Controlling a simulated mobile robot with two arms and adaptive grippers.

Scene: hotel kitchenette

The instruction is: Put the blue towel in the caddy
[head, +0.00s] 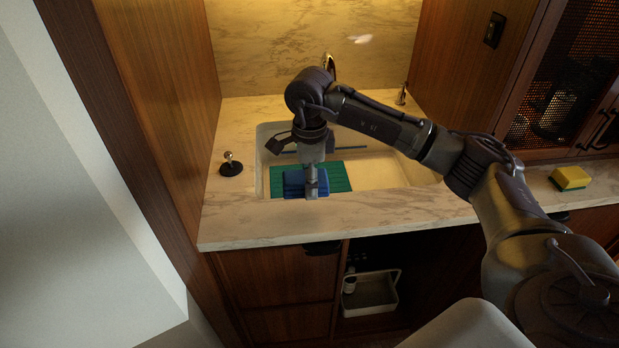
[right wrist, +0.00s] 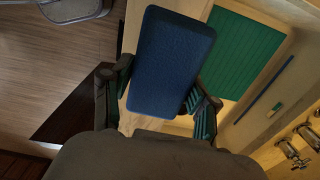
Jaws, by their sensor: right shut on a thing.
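The blue towel (head: 293,184) is a folded block in the grasp of my right gripper (head: 312,186), over the front of the sink. In the right wrist view the towel (right wrist: 172,58) sits between the two fingers of the gripper (right wrist: 158,92), which are shut on it. The caddy (head: 372,311) is a pale open bin with a raised handle. It stands in the open cabinet below the counter, right of the towel, with a small white bottle (head: 349,284) at its left side. My left gripper is not in view.
A green ribbed mat (head: 340,179) lies in the sink (head: 384,170), with a thin blue stick (head: 350,147) behind. The marble counter edge (head: 400,219) overhangs the cabinet. A yellow sponge (head: 571,177) sits on the right counter, and a dark-based knob (head: 231,168) stands left.

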